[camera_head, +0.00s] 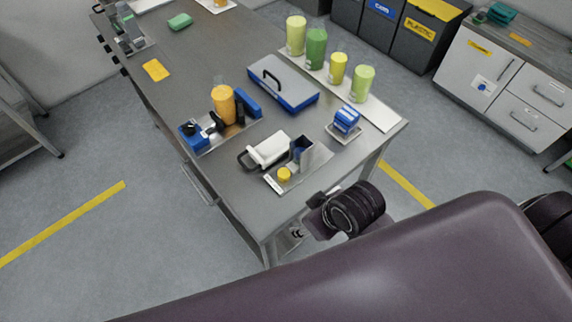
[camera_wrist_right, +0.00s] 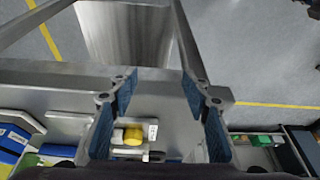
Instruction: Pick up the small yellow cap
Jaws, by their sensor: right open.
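The small yellow cap (camera_head: 284,174) sits on a light tray (camera_head: 270,181) near the table's front corner, beside a grey upright holder (camera_head: 304,154) and a white handled part (camera_head: 267,150). In the right wrist view the yellow cap (camera_wrist_right: 133,136) shows between my finger pads, closer to the left one. My right gripper (camera_wrist_right: 158,84) is open and empty, its two blue-padded fingers spread apart. In the head view my right wrist is just off the table's front edge, to the right of the cap; its fingers are largely hidden there. My left gripper is in neither view.
Behind the cap stand a blue-grey toolbox (camera_head: 283,83), a tray with an orange cup (camera_head: 223,104), a blue block on a small stand (camera_head: 346,121), and several green and yellow cups (camera_head: 316,48). The table's front left surface (camera_head: 225,170) is bare.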

